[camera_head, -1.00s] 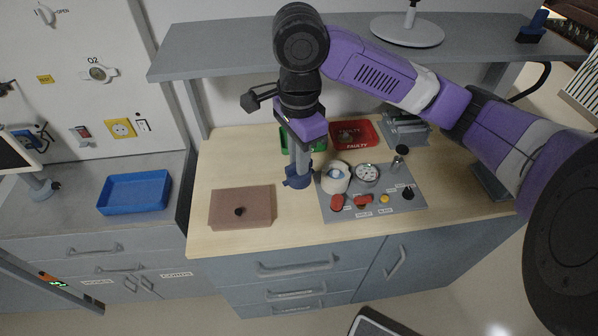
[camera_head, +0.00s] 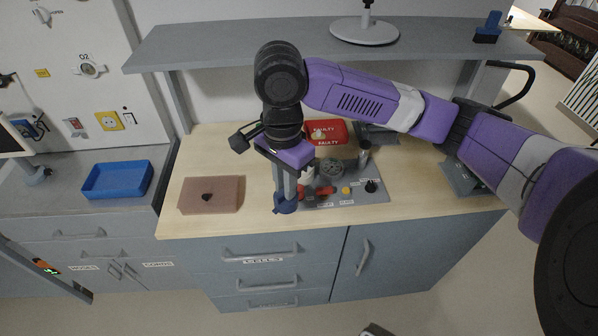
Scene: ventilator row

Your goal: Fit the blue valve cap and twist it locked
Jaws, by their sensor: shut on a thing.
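My gripper (camera_head: 285,198) points straight down over the front left part of the workbench. It is shut on the blue valve cap (camera_head: 285,208), which shows at its lower end. The cap is beside the front left corner of the grey panel (camera_head: 382,197); I cannot tell whether it touches anything. The panel carries a round gauge (camera_head: 331,168), red knobs (camera_head: 325,190), a yellow button (camera_head: 346,190) and a black knob (camera_head: 371,186). A pale round fitting (camera_head: 308,174) on the panel is mostly hidden behind my gripper.
A brown pad (camera_head: 225,195) with a dark knob lies left of my gripper. A red tray (camera_head: 326,133) marked FAULTY stands behind the panel. A grey shelf (camera_head: 210,48) hangs above. A blue tray (camera_head: 117,180) sits on the left counter. Bare wood lies along the front edge.

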